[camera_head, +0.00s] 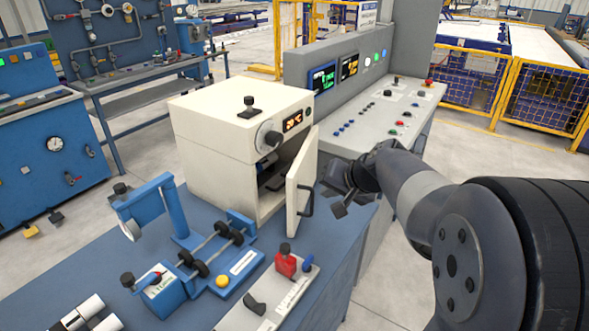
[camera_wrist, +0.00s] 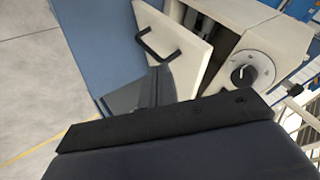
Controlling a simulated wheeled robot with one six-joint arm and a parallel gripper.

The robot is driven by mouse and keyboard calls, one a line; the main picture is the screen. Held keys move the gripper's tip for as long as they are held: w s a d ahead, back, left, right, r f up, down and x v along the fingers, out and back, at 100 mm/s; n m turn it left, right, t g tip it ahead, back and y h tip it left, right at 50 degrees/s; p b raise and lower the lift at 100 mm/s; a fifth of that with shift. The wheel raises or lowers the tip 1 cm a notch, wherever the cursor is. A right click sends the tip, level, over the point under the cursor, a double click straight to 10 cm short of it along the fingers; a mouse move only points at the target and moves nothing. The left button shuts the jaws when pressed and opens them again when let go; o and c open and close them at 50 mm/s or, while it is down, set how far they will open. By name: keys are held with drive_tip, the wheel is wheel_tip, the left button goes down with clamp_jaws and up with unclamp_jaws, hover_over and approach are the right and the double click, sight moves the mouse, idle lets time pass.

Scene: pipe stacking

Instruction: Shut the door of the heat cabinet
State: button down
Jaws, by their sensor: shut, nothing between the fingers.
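The heat cabinet (camera_head: 215,130) is a cream box on the blue bench, with a dial and a lit display on its upper front. Its door (camera_head: 301,180) stands open, swung out on the right side, with a dark handle (camera_head: 308,200) on its outer face. A dark object shows inside the cabinet. In the wrist view the door (camera_wrist: 178,50) and handle (camera_wrist: 158,46) are close, with the dial (camera_wrist: 246,73) at right. My gripper (camera_head: 340,200) is shut and empty, just right of the door. In the wrist view it (camera_wrist: 155,85) points at the door; I cannot tell whether they touch.
On the blue bench (camera_head: 80,262) in front of the cabinet are a blue roller fixture (camera_head: 165,290) and a panel with a red block (camera_head: 286,264). A grey control console (camera_head: 385,115) stands behind and right of the cabinet. Open floor lies to the right.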

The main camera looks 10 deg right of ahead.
drive_tip(key=r+g+p, duration=0.1)
drive_tip(key=r+p, duration=0.1)
drive_tip(key=p, duration=0.3)
approach(295, 203)
drive_tip(key=x, duration=0.4)
drive_tip(key=shift+w+a+n, duration=0.1)
drive_tip(key=shift+a+n, duration=0.1)
drive_tip(key=shift+n, duration=0.2)
drive_tip(key=w+a+p, duration=0.3)
drive_tip(key=w+a, duration=0.2)
drive_tip(key=a, duration=0.4)
drive_tip(key=shift+r, duration=0.2)
drive_tip(key=shift+a, duration=0.1)
